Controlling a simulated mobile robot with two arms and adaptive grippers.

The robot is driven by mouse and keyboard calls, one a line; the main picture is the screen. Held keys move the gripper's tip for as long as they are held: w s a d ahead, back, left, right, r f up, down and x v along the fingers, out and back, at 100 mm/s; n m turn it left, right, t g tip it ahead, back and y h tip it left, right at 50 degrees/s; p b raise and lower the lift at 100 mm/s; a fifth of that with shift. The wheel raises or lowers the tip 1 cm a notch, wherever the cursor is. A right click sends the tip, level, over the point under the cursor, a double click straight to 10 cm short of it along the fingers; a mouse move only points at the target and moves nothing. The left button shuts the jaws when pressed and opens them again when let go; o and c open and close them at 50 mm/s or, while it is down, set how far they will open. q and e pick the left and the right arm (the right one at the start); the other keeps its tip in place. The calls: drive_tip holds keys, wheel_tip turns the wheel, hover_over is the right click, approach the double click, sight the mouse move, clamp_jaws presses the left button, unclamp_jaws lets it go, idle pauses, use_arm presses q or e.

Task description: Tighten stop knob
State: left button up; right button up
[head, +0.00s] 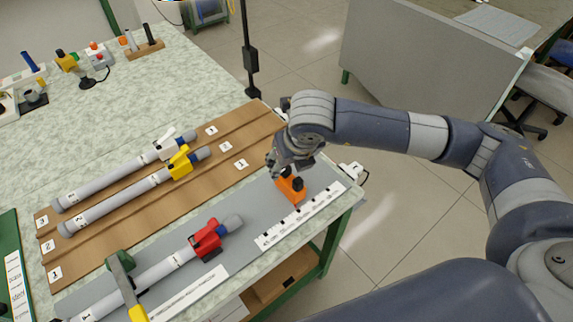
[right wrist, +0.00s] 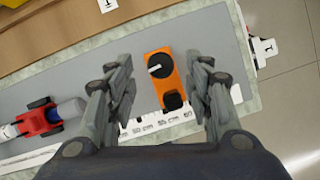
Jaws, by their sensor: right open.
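The orange stop block (head: 291,189) sits on the grey mat beside the white ruler strip, near the right end of the bench. Its black stop knob (right wrist: 160,65) with a pale pointer faces up in the right wrist view, and a second, smaller black part (right wrist: 173,101) shows at its lower end. My right gripper (head: 283,172) is just above the block. In the wrist view my right gripper (right wrist: 163,100) is open, its fingers on either side of the block with gaps. A rod with a red clamp (head: 206,240) lies on the mat left of the block. My left gripper is not in view.
Two rods with a white (head: 165,148) and a yellow clamp (head: 181,163) lie on the brown grooved board (head: 235,137). The ruler strip (head: 300,216) runs along the bench's front edge. Small items stand at the back.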

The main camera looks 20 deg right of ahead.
drive_tip(key=v, duration=0.9)
drive_tip(key=shift+r, duration=0.1)
drive_tip(key=shift+c, duration=0.2)
